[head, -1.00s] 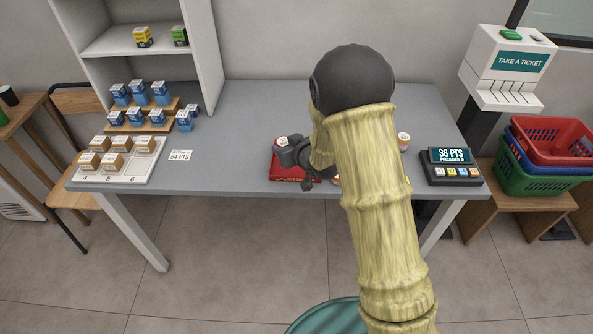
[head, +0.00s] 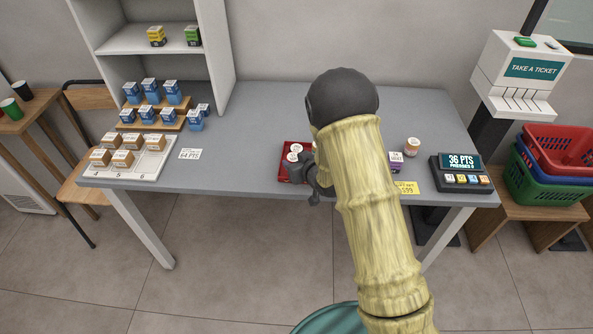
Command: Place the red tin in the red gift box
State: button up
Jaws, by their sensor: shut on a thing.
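The red gift box (head: 283,164) lies near the front middle of the table, partly covered by my gripper and arm. My gripper (head: 294,166) is low over the box's front part. It is shut on a small round tin with a pale lid (head: 293,157), taken to be the red tin; its side is mostly hidden by the jaws. Another pale round lid (head: 295,148) shows just behind it, within the box's outline. I cannot tell whether the held tin touches the box floor.
To the right are a small jar (head: 411,147), a purple pack (head: 396,163), a yellow price card (head: 407,187) and a points display (head: 461,173). Blue boxes (head: 150,91) and a white tray (head: 151,165) stand left.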

notch_tip(320, 180, down, 4)
jog(key=shift+f, duration=0.1)
dwell(0.4)
jog(key=shift+s, duration=0.1)
